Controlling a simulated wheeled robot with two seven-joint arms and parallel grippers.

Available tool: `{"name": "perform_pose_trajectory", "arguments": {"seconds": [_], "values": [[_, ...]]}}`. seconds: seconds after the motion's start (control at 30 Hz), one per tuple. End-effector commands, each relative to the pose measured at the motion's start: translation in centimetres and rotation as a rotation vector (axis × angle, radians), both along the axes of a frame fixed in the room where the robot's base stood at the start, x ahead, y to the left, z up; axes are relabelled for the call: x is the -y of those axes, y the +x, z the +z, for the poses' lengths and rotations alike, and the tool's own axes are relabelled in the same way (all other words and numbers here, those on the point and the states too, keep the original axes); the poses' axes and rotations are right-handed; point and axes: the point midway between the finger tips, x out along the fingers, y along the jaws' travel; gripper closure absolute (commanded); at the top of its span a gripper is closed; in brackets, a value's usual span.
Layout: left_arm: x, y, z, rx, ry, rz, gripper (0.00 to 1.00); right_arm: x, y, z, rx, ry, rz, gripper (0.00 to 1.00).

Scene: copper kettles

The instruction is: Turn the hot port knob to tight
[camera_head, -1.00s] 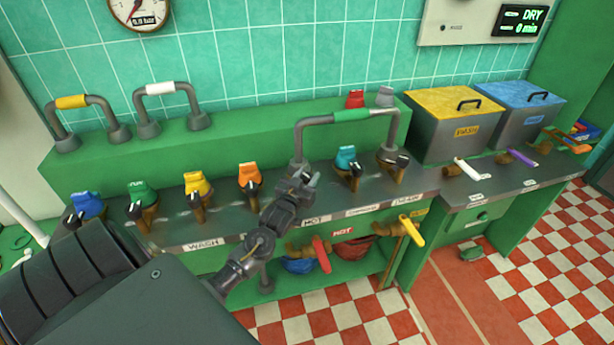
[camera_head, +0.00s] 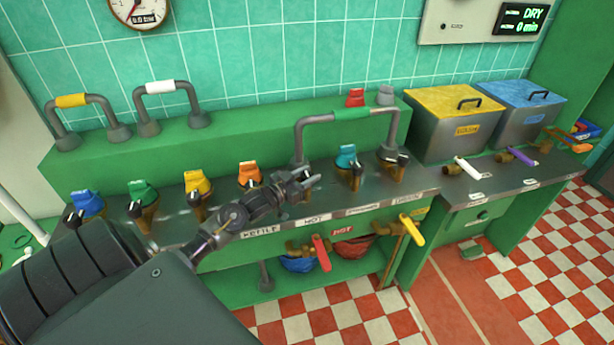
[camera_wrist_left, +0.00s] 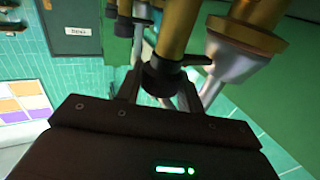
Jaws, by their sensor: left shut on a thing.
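My right gripper is not in view.
A tall pipe with a green grip (camera_head: 350,115) arches behind the gripper. More capped ports stand to the left, such as the yellow one (camera_head: 198,187). A red lever (camera_head: 321,253) and a yellow lever (camera_head: 412,230) hang below the counter front. Lidded bins (camera_head: 455,125) stand right.

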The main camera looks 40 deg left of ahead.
Motion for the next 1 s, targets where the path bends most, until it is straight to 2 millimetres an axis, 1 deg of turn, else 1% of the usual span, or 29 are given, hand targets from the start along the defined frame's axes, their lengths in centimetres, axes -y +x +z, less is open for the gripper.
{"name": "perform_pose_trajectory", "arguments": {"seconds": [0.2,0.23,0.37,0.4,0.63,0.77,0.87,0.93,1.0], "values": [[0.0,0.0,0.1,0.002,0.001,-0.001,0.86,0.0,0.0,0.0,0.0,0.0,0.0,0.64],[0.0,0.0,0.1,0.002,0.001,-0.001,0.6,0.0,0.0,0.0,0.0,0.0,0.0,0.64],[0.0,0.0,0.1,0.002,0.001,0.0,0.43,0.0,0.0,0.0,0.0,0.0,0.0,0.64],[0.0,0.0,0.1,0.002,0.001,0.0,0.42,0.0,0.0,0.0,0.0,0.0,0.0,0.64],[0.0,0.0,0.1,0.001,0.001,0.0,0.42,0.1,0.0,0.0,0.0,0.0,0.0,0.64],[0.0,0.0,0.7,0.003,0.002,0.0,0.42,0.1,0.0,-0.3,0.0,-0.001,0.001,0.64],[0.0,0.0,2.0,0.006,0.003,-0.002,0.42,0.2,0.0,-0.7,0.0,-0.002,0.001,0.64],[0.2,0.0,3.4,0.007,0.004,-0.002,0.42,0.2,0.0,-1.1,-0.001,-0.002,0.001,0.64],[1.0,-1.1,4.8,0.005,0.002,-0.003,0.42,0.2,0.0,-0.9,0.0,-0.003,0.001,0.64]]}}
